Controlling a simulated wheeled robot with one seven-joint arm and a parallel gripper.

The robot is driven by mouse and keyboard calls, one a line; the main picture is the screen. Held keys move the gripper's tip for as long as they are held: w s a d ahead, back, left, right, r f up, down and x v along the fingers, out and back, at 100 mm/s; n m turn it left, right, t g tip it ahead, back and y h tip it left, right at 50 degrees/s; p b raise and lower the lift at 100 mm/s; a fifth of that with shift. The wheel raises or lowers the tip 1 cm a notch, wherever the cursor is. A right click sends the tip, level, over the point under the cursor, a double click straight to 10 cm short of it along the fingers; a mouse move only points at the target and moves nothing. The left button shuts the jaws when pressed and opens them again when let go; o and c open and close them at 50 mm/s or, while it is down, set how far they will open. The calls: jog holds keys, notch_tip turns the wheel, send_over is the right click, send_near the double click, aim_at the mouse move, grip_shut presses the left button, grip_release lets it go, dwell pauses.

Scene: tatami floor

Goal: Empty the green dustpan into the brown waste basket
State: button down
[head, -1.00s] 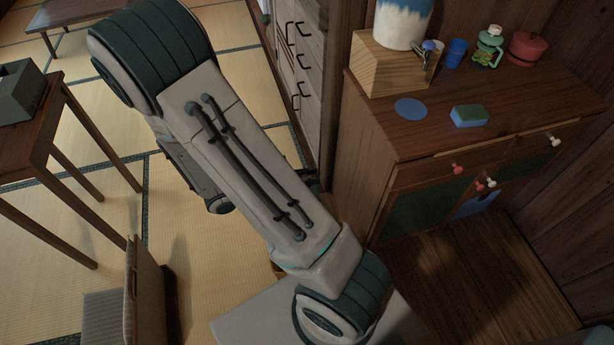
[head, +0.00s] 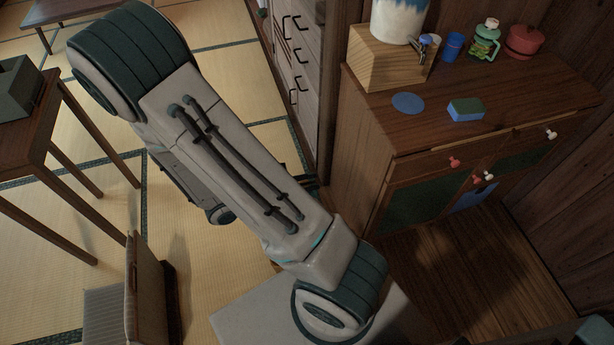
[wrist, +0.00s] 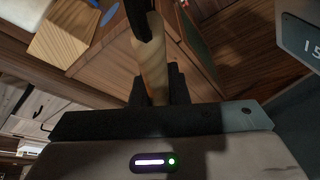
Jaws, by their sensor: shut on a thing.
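My gripper (wrist: 158,88) shows in the wrist view, with its dark fingers closed around a pale wooden handle (wrist: 152,66). The handle runs up the picture, and a black part covers its upper end. I cannot tell from this view what the handle belongs to. No green dustpan pan and no brown waste basket can be made out in either view. In the head view my arm hides the gripper and whatever it holds.
A wooden cabinet (head: 370,160) stands at the right, with a sponge (head: 465,109), blue cup (head: 452,46) and red pot (head: 524,41) on top. A table (head: 50,130) is at the left. A low chair (head: 146,290) stands lower left. Tatami (head: 190,255) lies open between.

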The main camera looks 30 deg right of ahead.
jog(key=shift+s+a+p, duration=0.15)
jog(key=shift+s+p, duration=0.25)
jog(key=shift+p, duration=1.3)
jog(key=s+p, duration=0.1)
jog(key=p, duration=0.2)
jog(key=shift+f, duration=0.1)
jog(key=shift+m, duration=0.6)
jog(key=shift+s+a+f+p, duration=0.15)
jog(key=shift+s+a+f, duration=0.1)
jog(key=shift+s, duration=0.45)
jog(key=shift+s+a+f+p, duration=0.1)
jog(key=shift+s+a+f, duration=0.15)
jog(key=shift+s, duration=0.5)
jog(key=shift+s+a+f+p, duration=0.15)
jog(key=shift+s+a+f, duration=0.1)
jog(key=shift+s, duration=0.45)
